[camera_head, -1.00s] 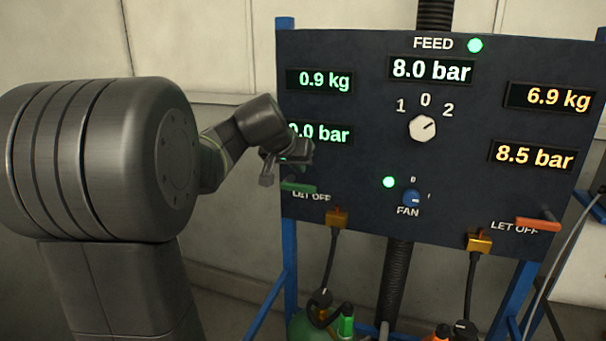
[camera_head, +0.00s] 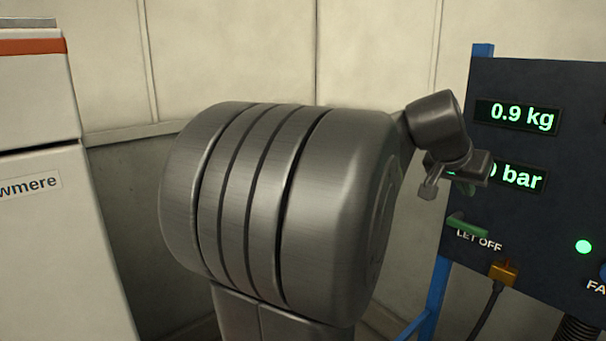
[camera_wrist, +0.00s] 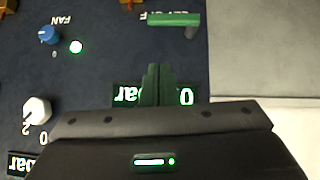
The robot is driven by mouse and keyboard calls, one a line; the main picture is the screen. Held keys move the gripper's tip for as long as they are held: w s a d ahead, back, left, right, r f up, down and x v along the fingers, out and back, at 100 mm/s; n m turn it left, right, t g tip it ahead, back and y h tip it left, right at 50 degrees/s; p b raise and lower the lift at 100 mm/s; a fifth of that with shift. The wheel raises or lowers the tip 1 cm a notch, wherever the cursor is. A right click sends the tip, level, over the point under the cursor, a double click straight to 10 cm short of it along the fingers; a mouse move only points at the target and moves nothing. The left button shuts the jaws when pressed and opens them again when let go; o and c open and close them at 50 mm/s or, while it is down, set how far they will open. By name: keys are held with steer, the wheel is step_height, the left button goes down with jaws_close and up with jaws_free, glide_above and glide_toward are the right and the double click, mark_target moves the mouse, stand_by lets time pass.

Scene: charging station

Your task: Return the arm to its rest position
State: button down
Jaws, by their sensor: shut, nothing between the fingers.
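My gripper (camera_head: 430,189) is at the left edge of the dark control panel (camera_head: 520,215) in the head view, in front of the lower left display. In the wrist view my gripper (camera_wrist: 158,68) shows its two fingers together, with nothing between them. The fingers cover part of the "bar" display (camera_wrist: 125,95). A green let-off lever (camera_head: 467,226) is just below the gripper, and it also shows in the wrist view (camera_wrist: 172,19). Whether the gripper touches the panel cannot be told.
The panel stands on a blue frame (camera_head: 436,295). A brass fitting (camera_head: 503,273) with a cable hangs under the lever. A white cabinet (camera_head: 60,230) stands at the far left. Blue (camera_wrist: 48,35) and white (camera_wrist: 37,109) knobs show in the wrist view. Pale walls are behind.

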steer(key=x, duration=1.4)
steer(key=shift+a+f+p, duration=0.2)
steer(key=shift+f+p, duration=0.1)
steer(key=shift+f, duration=0.05)
steer(key=shift+s, duration=0.15)
